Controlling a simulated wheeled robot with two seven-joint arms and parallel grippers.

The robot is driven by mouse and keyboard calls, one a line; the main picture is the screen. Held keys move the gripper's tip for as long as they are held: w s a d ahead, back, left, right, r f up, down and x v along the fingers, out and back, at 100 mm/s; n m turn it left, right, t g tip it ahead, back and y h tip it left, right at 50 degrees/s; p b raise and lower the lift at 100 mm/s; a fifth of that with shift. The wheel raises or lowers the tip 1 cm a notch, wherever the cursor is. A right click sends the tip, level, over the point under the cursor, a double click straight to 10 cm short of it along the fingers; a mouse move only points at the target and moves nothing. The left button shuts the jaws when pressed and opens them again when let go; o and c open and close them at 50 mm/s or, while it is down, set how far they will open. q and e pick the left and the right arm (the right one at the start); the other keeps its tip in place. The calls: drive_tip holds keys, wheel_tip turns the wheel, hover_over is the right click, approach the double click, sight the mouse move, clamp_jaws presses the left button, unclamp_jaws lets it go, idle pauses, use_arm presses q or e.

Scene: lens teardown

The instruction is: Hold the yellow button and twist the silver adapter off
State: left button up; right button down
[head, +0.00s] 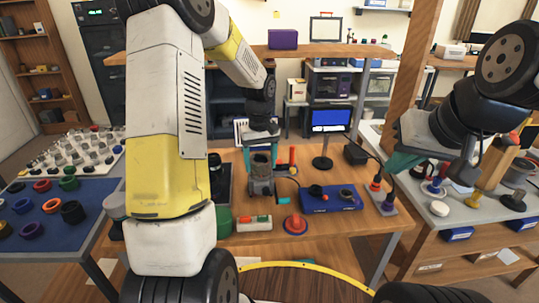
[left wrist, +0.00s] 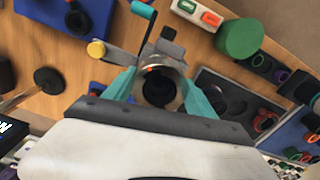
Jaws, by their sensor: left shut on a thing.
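A grey fixture stands on the wooden table in the head view (head: 262,182), with a dark round opening at its top. In the left wrist view, the silver adapter (left wrist: 172,72) is a metal ring around a dark bore. The yellow button (left wrist: 97,48) sits on a grey arm of the fixture, left of the ring. I cannot make it out in the head view. My left gripper (left wrist: 158,93) has its teal fingers on both sides of the silver ring and is shut on it, from above. My right gripper (head: 402,162) is over the right-hand bench, away from the fixture; its finger gap is unclear.
A small screen (head: 331,121) stands behind. The blue mat (head: 90,192) at left holds several rings. Small parts crowd the right bench.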

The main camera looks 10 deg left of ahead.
use_arm(q)
drive_tip(key=shift+r, duration=0.65)
drive_tip(key=shift+r, duration=2.5)
